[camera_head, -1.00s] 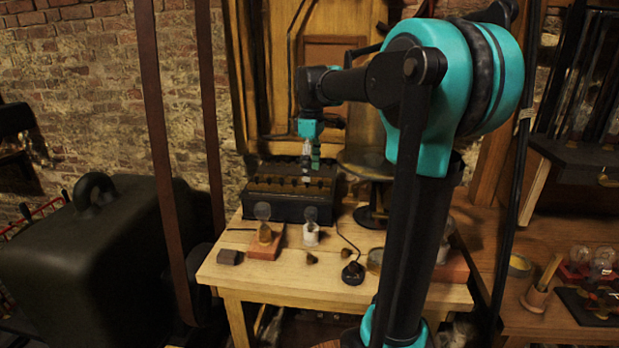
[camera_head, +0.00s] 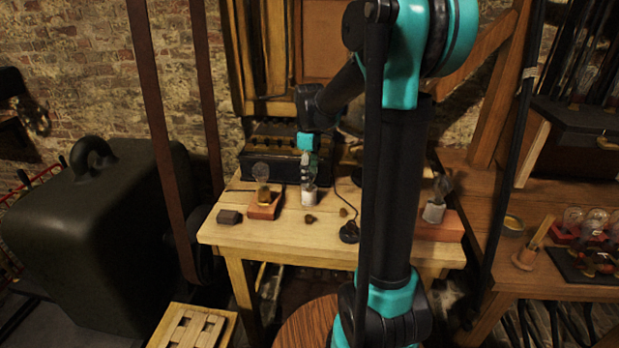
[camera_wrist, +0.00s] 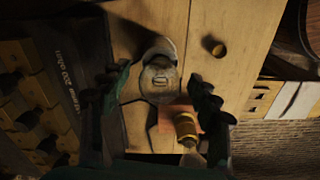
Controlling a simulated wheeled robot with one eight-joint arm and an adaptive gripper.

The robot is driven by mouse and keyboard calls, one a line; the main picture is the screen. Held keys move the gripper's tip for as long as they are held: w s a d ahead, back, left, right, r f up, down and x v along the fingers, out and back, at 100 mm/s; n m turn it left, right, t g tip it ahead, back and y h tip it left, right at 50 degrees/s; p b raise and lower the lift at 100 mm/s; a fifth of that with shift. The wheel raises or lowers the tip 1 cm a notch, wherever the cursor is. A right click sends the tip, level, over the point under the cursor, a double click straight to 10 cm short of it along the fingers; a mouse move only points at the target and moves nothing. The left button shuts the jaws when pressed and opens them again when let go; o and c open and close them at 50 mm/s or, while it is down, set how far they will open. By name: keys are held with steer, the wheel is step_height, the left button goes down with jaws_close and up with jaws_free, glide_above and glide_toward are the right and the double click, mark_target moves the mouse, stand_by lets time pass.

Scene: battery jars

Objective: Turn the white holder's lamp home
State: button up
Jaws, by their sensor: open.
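The white holder (camera_head: 309,198) stands upright on the wooden table, with its clear glass lamp (camera_head: 308,178) on top. My gripper (camera_head: 308,168) points down over this lamp, with its fingers at about the bulb's height. In the wrist view, my gripper (camera_wrist: 157,98) is open, with one dark finger on each side. The lamp (camera_wrist: 160,77) lies between them with visible gaps to both fingers. The white holder (camera_wrist: 157,48) shows only partly behind the glass. How far the lamp sits in the holder cannot be told.
A brass holder with a lamp (camera_head: 262,172) stands on a reddish block (camera_head: 264,207) just left. A black box (camera_head: 270,160) stands behind. A small dark block (camera_head: 229,217) lies at the left. Another lamp (camera_head: 441,188) is on the right. The table's front edge (camera_head: 290,254) is mostly clear.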

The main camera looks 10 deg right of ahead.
steer(key=shift+f, duration=0.75)
steer(key=shift+c, duration=0.2)
jaws_close()
steer(key=m, duration=0.5)
steer(key=shift+m, duration=0.7)
steer(key=m, duration=0.6)
